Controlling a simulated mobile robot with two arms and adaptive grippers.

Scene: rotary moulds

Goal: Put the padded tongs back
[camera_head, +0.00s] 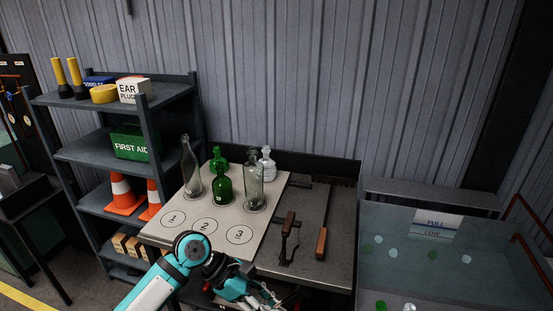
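Two hand tools lie on the dark right part of the table. The shorter one (288,238) has a brown grip and dark metal ends. The longer one (322,241) has an orange-brown handle and a thin dark shaft pointing to the back. I cannot tell which of them, if either, is the padded tongs. My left gripper (266,297) is low at the table's front edge, in front of the shorter tool and apart from it. Its fingers are small and partly cut off by the bottom edge, so their opening is unclear. My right gripper is not in view.
Several bottles, clear (191,170) and green (222,184), stand on the pale board (272,222) behind circles marked 1, 2 and 3. A shelf (98,150) stands left. A glass-sided bin (440,275) with a sign stands right.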

